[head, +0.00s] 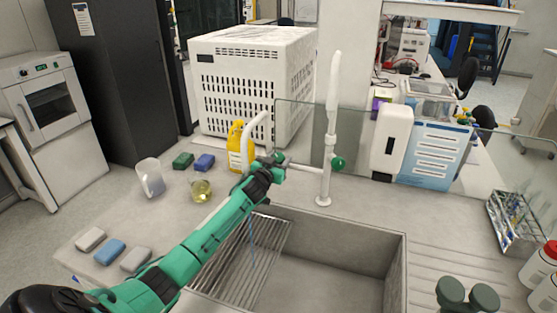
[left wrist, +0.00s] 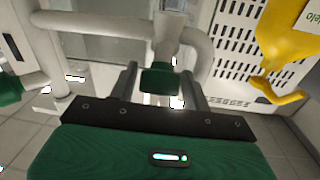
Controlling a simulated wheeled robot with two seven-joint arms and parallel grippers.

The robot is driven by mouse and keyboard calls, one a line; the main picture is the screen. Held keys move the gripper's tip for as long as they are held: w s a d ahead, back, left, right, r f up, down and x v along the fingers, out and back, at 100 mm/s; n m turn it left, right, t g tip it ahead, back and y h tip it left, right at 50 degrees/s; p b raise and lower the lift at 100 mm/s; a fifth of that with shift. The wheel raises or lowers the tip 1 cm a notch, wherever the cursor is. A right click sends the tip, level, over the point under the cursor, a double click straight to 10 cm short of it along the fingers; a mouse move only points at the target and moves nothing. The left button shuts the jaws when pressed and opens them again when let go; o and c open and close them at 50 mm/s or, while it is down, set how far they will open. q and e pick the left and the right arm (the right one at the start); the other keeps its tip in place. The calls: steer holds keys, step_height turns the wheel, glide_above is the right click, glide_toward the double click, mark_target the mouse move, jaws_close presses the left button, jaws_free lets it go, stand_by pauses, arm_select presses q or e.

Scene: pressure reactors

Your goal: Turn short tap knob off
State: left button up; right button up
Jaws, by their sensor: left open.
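The white tap stands behind the sink, with a tall upright post (head: 331,120) and a side pipe leading left to a short curved spout (head: 249,135). The short tap's green knob (head: 279,156) is at the left end of this pipe. My left gripper (head: 271,166) is right at this knob, which it partly hides. In the left wrist view the green knob (left wrist: 160,79) lies between the two open fingers (left wrist: 157,90), with no clear grip on it. A second green knob (head: 338,163) is on the tall post; a green knob also shows at the left wrist view's left edge (left wrist: 8,88).
A yellow bottle (head: 236,153) stands close behind the left gripper. A glass pane (head: 300,118) and a white vented box (head: 253,85) are behind. The sink (head: 345,230) with its metal rack (head: 240,262) lies below. A jug (head: 150,178) and flask (head: 201,190) stand left.

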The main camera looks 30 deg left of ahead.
arm_select(q)
steer(key=shift+c, duration=0.2)
steer(key=c, duration=0.7)
steer(key=shift+o, duration=0.2)
steer(key=shift+a+r+m+h+p, duration=0.1)
steer(key=shift+r+m+h+p, duration=0.1)
steer(key=shift+m+h+p, duration=0.75)
steer(key=m+h+p, duration=0.2)
steer(key=m, duration=0.1)
steer(key=shift+a+h+p, duration=0.1)
steer(key=shift+h+p, duration=0.15)
steer(key=shift+p, duration=0.05)
steer(key=m+g+h+p, duration=0.1)
steer(key=m+h, duration=0.2)
steer(key=m, duration=0.1)
steer(key=shift+g+p, duration=0.3)
steer(key=shift+g, duration=0.1)
steer(key=shift+f+m+g+h, duration=0.2)
steer(key=shift+m+g+h, duration=1.1)
steer(key=shift+m, duration=0.75)
steer(key=o, duration=0.7)
